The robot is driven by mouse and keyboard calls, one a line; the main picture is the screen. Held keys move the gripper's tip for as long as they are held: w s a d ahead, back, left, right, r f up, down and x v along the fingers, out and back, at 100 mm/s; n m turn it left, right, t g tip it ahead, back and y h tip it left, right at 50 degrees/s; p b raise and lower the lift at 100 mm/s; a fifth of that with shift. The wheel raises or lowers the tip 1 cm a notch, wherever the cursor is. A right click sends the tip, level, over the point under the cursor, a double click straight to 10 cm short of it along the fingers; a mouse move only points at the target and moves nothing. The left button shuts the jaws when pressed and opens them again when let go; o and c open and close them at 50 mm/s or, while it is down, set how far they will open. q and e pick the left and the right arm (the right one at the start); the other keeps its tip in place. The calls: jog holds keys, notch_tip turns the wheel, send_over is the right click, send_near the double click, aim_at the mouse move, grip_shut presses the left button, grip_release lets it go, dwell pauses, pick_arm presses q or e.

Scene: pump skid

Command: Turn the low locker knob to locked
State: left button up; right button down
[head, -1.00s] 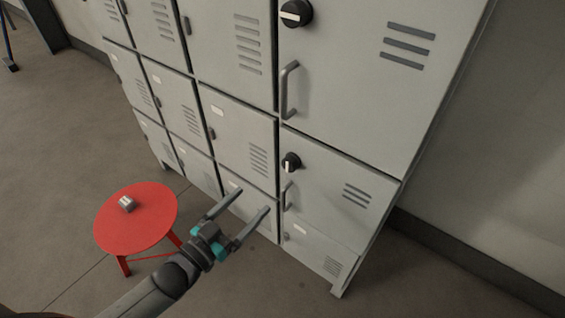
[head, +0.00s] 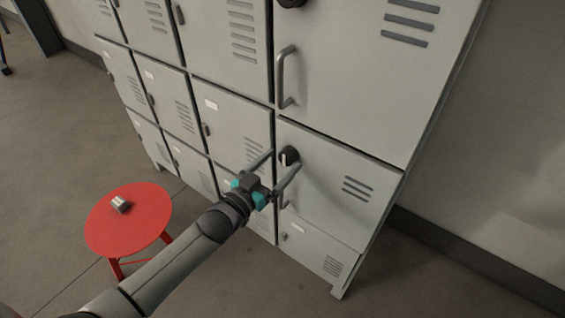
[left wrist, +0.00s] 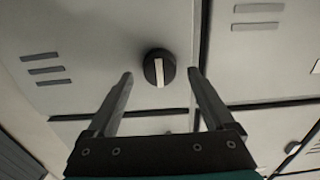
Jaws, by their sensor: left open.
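The low locker knob (head: 289,156) is a round black knob with a pale bar, on the lower right locker door (head: 335,185). In the left wrist view the knob (left wrist: 159,68) sits just beyond the fingertips, between them in the picture, its pale bar nearly upright there. My left gripper (head: 284,160) is open and empty, its fingers pointing at the door around the knob's place. In the left wrist view the fingers (left wrist: 160,75) stand well apart and do not touch the knob. My right gripper is not in view.
A door handle (head: 285,196) is just below the knob, close to my left gripper. Another black knob (head: 291,2) is at the top edge. A red stool (head: 130,222) with a small grey object (head: 121,204) stands at the left. Open floor lies in front.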

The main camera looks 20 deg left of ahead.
pick_arm(q)
jog(key=shift+w+d, duration=0.25)
jog(key=shift+w, duration=0.45)
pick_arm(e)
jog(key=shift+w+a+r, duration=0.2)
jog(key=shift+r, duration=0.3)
pick_arm(q)
jog(key=shift+c, duration=0.2)
jog(key=c, duration=1.3)
